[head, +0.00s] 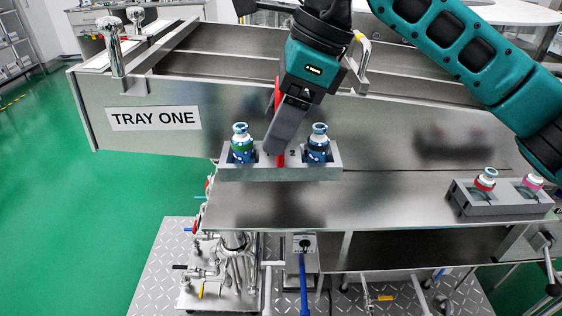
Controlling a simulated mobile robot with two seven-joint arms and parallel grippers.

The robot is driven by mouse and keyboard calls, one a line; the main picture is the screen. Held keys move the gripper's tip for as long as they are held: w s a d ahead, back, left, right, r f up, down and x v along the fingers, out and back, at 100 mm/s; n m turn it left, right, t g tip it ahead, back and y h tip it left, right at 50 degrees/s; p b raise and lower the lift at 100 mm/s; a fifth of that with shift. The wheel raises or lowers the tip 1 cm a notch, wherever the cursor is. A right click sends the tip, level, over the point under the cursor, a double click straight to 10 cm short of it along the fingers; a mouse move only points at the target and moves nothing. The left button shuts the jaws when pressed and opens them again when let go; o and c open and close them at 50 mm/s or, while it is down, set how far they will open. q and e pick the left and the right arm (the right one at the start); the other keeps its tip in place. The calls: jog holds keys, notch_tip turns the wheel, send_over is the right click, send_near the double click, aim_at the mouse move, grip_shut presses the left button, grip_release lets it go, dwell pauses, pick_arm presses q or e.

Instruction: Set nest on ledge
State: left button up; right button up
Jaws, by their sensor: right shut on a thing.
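My right gripper (277,146) is shut on the red upright handle of a grey nest (281,174). The nest holds two small bottles with blue and white caps, one with a green band (242,146) at its left end and a blue one (318,146) at its right end. A "2" is marked on the nest between them. The nest looks level and appears to hang above the steel ledge (400,205), with a dark blurred patch on the ledge below it. The gripper hides part of the handle and the nest's middle. My left gripper is out of view.
A second grey nest (503,203) with a red-banded and a pink-banded bottle sits at the ledge's right end. The steel wall labelled TRAY ONE (153,118) rises behind the ledge. Pipes and valves (235,260) are below. The ledge between the nests is clear.

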aim_at(282, 157)
notch_tip(282, 157, down, 7)
jog(key=shift+f, duration=0.25)
jog(key=o, duration=1.6)
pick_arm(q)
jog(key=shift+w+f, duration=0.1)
pick_arm(e)
jog(key=shift+r, duration=0.2)
jog(key=shift+w+d+r, duration=0.1)
jog(key=shift+d+r, duration=0.05)
jog(key=shift+r, duration=0.2)
jog(key=v, duration=1.1)
jog(key=shift+d, duration=0.1)
